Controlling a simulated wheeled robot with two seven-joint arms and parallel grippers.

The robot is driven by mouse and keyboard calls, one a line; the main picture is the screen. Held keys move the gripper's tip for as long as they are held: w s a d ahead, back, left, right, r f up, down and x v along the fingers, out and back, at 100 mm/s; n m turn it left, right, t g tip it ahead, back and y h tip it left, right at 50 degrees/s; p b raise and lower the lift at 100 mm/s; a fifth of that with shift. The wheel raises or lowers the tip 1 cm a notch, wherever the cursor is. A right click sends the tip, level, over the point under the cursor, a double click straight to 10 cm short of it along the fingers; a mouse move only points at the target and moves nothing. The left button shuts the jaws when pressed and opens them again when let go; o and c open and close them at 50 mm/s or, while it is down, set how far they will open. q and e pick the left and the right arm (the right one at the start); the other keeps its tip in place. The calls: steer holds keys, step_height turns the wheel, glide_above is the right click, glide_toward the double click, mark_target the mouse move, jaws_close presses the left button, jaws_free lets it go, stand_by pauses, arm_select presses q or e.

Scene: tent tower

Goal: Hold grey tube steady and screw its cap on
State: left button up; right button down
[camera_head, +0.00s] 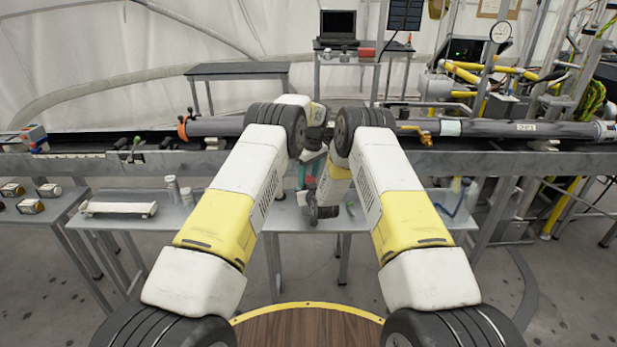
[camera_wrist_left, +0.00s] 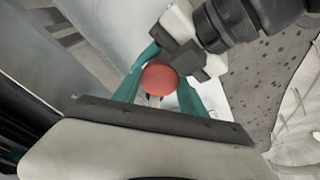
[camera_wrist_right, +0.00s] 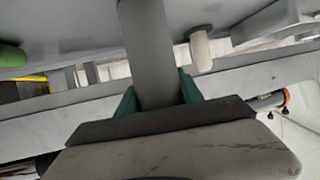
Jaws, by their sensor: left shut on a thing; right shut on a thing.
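A red round cap (camera_wrist_left: 160,78) sits between the teal fingers of my left gripper (camera_wrist_left: 156,84) in the left wrist view. A pale piece shows just below the cap. In the head view my left gripper (camera_head: 303,175) is low between the two arms, and the cap is hard to make out there. My right gripper (camera_wrist_right: 155,98) is shut on the grey tube (camera_wrist_right: 149,50), which runs up and away between its teal fingers in the right wrist view. The joint between cap and tube is hidden, so I cannot tell whether they touch.
A long bench with a metal tube (camera_head: 535,129) runs across behind my arms. A side table (camera_head: 64,213) with small parts stands at left. A white part (camera_head: 118,208) lies on the lower table. A laptop (camera_head: 338,25) stands at the back.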

arm_select(q)
steer(key=shift+f, duration=0.55)
steer(key=m, duration=0.4)
steer(key=shift+a+h, duration=0.15)
steer(key=shift+h, duration=0.15)
steer(key=m, duration=0.5)
steer(key=shift+m+t+h, duration=0.3)
steer(key=shift+m+h, duration=0.1)
steer(key=o, duration=1.3)
